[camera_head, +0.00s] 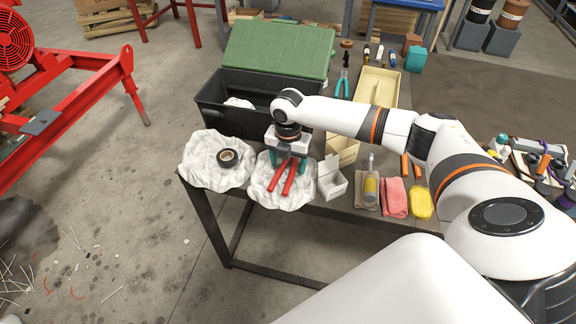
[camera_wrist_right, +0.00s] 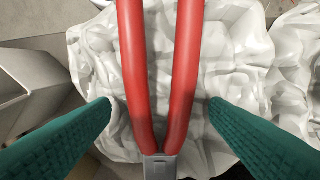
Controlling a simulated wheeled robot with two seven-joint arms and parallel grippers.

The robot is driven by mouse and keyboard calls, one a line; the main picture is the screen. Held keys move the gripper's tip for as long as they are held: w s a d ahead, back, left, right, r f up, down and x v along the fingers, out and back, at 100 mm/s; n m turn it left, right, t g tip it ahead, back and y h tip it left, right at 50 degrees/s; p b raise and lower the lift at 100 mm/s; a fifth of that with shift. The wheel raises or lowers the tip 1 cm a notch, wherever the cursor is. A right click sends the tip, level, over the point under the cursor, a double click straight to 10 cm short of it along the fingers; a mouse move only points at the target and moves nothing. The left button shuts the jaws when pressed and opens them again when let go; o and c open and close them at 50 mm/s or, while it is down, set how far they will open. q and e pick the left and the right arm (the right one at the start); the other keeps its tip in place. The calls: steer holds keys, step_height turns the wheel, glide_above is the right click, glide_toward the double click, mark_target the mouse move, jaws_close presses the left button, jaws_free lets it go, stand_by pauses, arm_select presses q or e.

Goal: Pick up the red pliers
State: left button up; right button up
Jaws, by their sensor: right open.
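The red pliers (camera_head: 288,178) lie on a crumpled white cloth (camera_head: 262,199) near the table's front edge. In the right wrist view the red handles (camera_wrist_right: 131,75) run up the picture, and the grey pivot (camera_wrist_right: 158,166) shows at the bottom edge; the pliers' jaws are out of view there. My right gripper (camera_head: 287,160) is above the pliers, pointing down. Its green fingers (camera_wrist_right: 160,112) are open, one on each side of the handles near the pivot, with gaps between. My left gripper is not in view.
A second white cloth (camera_head: 199,172) with a black tape roll (camera_head: 228,157) lies to the left. A black toolbox (camera_head: 212,106) with a green lid (camera_head: 280,50) stands behind. A small white box (camera_head: 332,186) sits close on the right, with sponges and cloths beyond.

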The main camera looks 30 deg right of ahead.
steer(key=shift+f, duration=0.1)
steer(key=shift+c, duration=0.2)
steer(key=c, duration=0.9)
